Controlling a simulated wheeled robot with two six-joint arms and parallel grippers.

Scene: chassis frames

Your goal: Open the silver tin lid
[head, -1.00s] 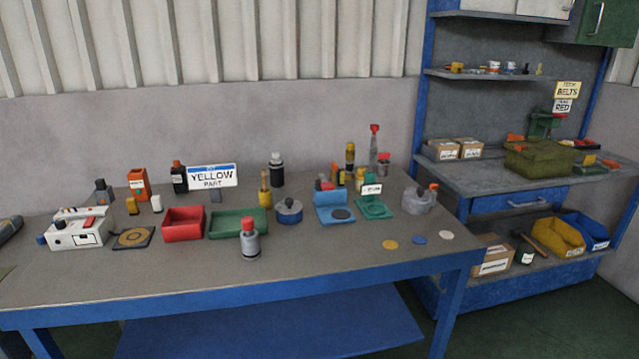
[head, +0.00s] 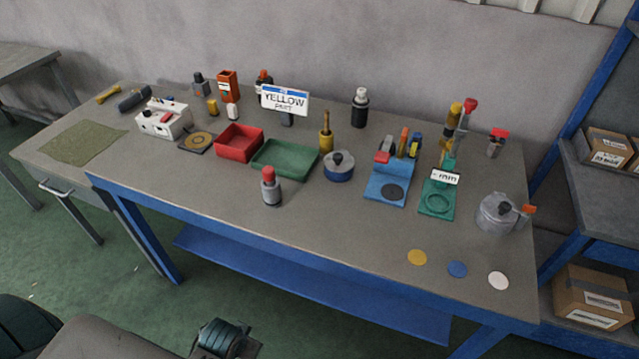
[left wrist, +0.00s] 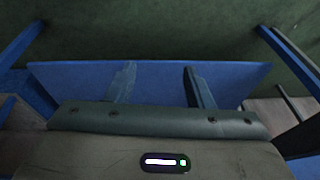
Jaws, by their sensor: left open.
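A silver tin (head: 494,214) stands at the right end of the workbench in the head view. Its lid with a dark knob is on, and an orange piece shows at its right side. My left gripper (left wrist: 158,72) is open and empty in the left wrist view, over the bench's blue lower shelf and the green floor, well apart from the tin. My right gripper is not in view.
A blue pot with a grey lid (head: 338,168), a green tray (head: 285,158), a blue fixture (head: 388,185) and a green fixture (head: 438,200) crowd the bench (head: 330,225). Yellow, blue and white discs lie near its front right edge. The front strip is mostly clear.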

